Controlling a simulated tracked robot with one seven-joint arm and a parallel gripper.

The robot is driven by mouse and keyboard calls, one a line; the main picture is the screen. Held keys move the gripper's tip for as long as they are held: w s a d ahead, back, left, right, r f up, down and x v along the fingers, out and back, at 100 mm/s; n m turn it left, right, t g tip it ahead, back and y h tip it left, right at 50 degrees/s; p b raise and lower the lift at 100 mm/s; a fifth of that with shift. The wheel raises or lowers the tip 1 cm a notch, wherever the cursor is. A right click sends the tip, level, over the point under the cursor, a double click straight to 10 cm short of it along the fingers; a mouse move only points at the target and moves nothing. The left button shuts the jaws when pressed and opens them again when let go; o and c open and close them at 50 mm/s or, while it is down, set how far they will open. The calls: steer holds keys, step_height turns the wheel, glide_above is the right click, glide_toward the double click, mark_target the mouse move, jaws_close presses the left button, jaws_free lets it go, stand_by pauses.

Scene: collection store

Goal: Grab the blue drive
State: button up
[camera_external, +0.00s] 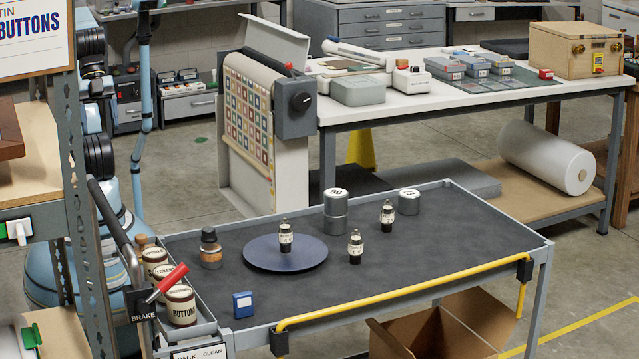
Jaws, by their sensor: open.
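A small blue box-shaped thing with a white label, which looks like the blue drive (243,305), stands on the dark top of the grey cart (420,250). It is near the cart's front left corner, just right of the side tray with tins. Nothing touches it and its front face shows fully. My gripper is not visible. Parts of my light blue body and arm show at the left edge, partly hidden behind a metal shelf post.
Other bottles and grey tins (336,215) stand farther back. Button tins (181,306) and a red-handled tool (172,283) fill the side tray. A yellow rail (400,294) runs along the front.

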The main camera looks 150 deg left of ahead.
steer(key=shift+w, duration=0.1)
steer(key=g, duration=0.6)
glide_above(243, 294)
step_height(243, 294, down, 18)
steer(key=f, duration=0.8)
steer(key=shift+w+a+f, duration=0.2)
steer(key=shift+a, duration=0.05)
steer(key=shift+s+d+f, duration=0.15)
steer(key=shift+f, duration=1.2)
steer(key=shift+s+d+f, duration=0.1)
steer(key=shift+f, duration=1.2)
